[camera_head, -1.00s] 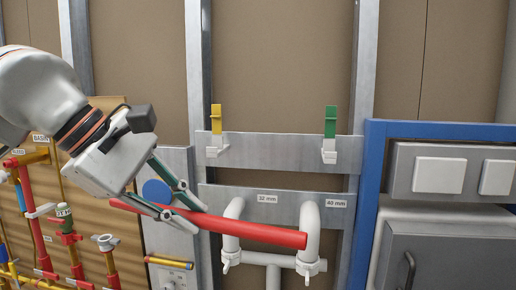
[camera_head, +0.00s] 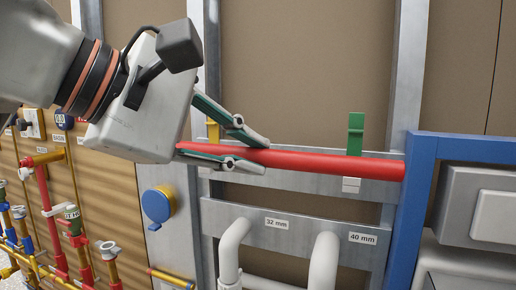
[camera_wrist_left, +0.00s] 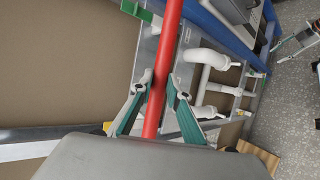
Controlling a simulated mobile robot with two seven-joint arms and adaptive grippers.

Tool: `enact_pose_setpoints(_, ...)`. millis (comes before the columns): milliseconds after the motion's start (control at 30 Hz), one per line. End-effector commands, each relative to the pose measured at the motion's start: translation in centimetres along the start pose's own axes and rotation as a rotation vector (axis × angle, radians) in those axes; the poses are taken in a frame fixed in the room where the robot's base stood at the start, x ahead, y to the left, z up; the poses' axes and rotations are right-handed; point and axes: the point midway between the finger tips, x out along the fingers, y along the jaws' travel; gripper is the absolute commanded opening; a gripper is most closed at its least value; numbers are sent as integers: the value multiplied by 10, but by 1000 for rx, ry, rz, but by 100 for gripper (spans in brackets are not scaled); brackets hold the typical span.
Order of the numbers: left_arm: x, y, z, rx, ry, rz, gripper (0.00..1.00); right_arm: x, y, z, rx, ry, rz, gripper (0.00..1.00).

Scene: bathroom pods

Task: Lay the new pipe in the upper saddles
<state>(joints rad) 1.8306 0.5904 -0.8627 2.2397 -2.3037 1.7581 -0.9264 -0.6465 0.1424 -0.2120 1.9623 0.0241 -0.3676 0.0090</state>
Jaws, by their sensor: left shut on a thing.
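My left gripper (camera_head: 250,150) is shut on the red pipe (camera_head: 335,164), near the pipe's left end. The pipe is held roughly level in front of the upper metal rail and reaches right to the blue frame. In the left wrist view the red pipe (camera_wrist_left: 159,85) runs between the fingertips (camera_wrist_left: 160,85). The green clip (camera_head: 355,135) stands above the pipe, with part of its white saddle (camera_head: 351,186) showing below. The yellow clip (camera_head: 213,132) is partly behind the gripper, and its saddle is hidden. I cannot tell whether the pipe touches either saddle.
White pipes (camera_head: 322,262) rise below the lower rail (camera_head: 310,237), which has 32 mm and 40 mm labels. A blue frame (camera_head: 417,190) and grey cabinet stand at right. Coloured valves and pipes fill the lower left. The brown panel above the rail is clear.

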Motion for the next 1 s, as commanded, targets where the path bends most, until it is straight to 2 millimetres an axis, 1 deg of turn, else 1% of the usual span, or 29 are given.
enact_pose_setpoints(267,0,0,0,0,0,0,0,-1,-4,3,8,-5,-4,40)
enact_pose_setpoints(467,2,0,7,-3,-8,-4,0,1,-5,7,8,-7,-4,40)
enact_pose_setpoints(1000,44,17,-11,-5,-7,-6,0,4,-3,10,4,-7,-2,40)
